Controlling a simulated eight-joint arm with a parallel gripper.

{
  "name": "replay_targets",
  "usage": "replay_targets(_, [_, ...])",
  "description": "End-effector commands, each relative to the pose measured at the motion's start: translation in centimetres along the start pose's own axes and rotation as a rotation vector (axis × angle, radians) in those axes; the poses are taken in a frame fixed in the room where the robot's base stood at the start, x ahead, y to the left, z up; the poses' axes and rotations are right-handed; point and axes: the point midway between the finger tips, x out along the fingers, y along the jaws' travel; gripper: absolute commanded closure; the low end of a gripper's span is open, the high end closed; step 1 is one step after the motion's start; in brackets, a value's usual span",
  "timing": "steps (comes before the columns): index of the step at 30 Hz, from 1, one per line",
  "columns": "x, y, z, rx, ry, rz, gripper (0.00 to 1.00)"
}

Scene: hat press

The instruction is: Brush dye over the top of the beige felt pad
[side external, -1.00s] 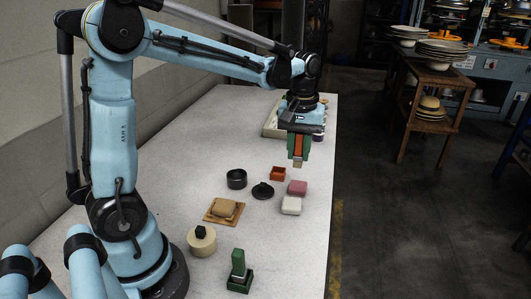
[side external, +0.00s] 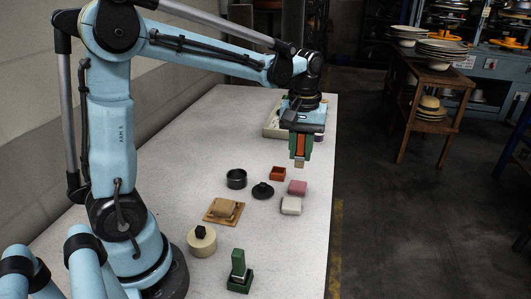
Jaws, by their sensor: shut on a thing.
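A beige block (side external: 223,207), which looks like the felt pad, lies on a thin wooden board (side external: 210,216) near my arm's base. My gripper (side external: 300,149) is above the far right part of the table, well beyond the pad. Its green fingers are shut on a brush (side external: 300,163) with an orange-red body and a pale tip pointing down. The brush appears clear of the table. A small open orange-red tray (side external: 277,173) sits just below and left of the brush tip in the picture. Its contents are too small to make out.
A black cup (side external: 236,178), a black knobbed disc (side external: 262,190), a pink block (side external: 297,187) and a whitish block (side external: 291,206) stand nearby. A cream round tub (side external: 201,242) and a green stand (side external: 239,275) are nearer. A pale tray (side external: 270,124) lies behind my gripper.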

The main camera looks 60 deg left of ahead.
Motion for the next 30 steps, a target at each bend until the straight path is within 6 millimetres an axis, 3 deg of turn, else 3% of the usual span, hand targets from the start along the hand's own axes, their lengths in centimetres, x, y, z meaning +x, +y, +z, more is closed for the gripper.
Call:
replay_targets(5, [0.0, -0.1, -0.1, -0.001, 0.000, 0.000, 1.00])
replay_targets(8, [0.1, -1.2, -0.5, -0.005, 0.000, 0.000, 1.00])
replay_targets(11, [0.4, -3.6, -1.5, -0.010, 0.000, 0.000, 1.00])
replay_targets(15, [1.0, -8.4, -2.8, -0.013, 0.000, 0.001, 1.00])
replay_targets(21, [1.8, -14.3, -3.5, -0.009, 0.000, 0.002, 1.00])
replay_targets(25, [2.0, -16.6, -3.4, -0.005, 0.000, 0.002, 1.00])
replay_targets(30, [2.5, -17.5, -3.4, 0.000, 0.000, 0.002, 1.00])
